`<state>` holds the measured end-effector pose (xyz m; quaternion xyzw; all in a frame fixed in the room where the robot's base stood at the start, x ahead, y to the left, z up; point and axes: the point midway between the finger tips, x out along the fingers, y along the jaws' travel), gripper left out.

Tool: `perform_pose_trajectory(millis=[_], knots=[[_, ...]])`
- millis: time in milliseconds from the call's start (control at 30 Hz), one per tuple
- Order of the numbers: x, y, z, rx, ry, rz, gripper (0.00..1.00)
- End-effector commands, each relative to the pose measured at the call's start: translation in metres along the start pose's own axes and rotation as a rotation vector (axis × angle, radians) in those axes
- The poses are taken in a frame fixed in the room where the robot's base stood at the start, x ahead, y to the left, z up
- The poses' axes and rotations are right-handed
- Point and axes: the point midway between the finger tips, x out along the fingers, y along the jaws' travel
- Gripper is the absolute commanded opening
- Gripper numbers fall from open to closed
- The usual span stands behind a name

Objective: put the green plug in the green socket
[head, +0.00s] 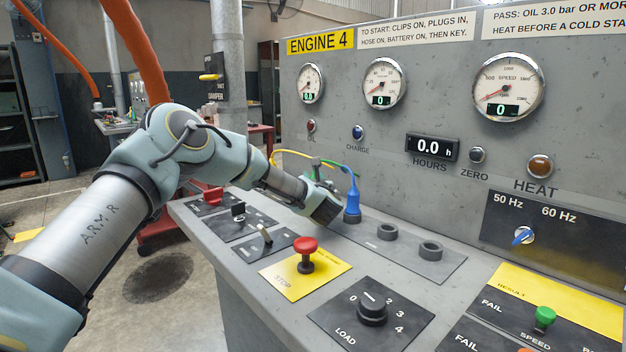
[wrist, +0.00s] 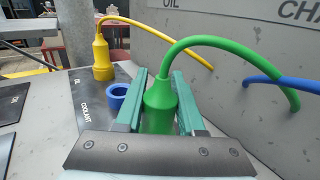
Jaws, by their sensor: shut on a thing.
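In the wrist view, the green plug (wrist: 158,108) sits between the two jaws of my gripper (wrist: 160,88), which is shut on it. Its green cable arches up and right to the grey wall. In the head view, my gripper (head: 326,207) is low over the console, just left of the blue plug (head: 352,200), and largely hides the green plug. An empty blue socket (wrist: 117,96) lies left of the green plug, beside the word COOLANT. I cannot make out the green socket in either view.
A yellow plug (wrist: 103,60) stands upright beyond the blue socket. Two empty dark rings, one nearer (head: 430,251) and one farther (head: 387,231), lie right of the blue plug. A red stop button (head: 306,246) stands in front. The upright gauge panel (head: 440,105) bounds the back.

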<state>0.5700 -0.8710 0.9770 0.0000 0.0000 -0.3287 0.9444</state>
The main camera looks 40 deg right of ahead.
Motion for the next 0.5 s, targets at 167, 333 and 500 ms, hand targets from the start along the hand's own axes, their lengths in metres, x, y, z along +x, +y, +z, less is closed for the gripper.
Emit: perform_pose_trajectory(millis=[167, 333, 500], knots=[[0.0000, 0.0000, -0.0008, 0.000, -0.001, 0.000, 0.00], [0.0000, -0.0001, -0.0004, 0.000, -0.001, 0.000, 0.00], [0.0000, -0.0001, -0.0005, 0.000, -0.001, 0.000, 0.57]])
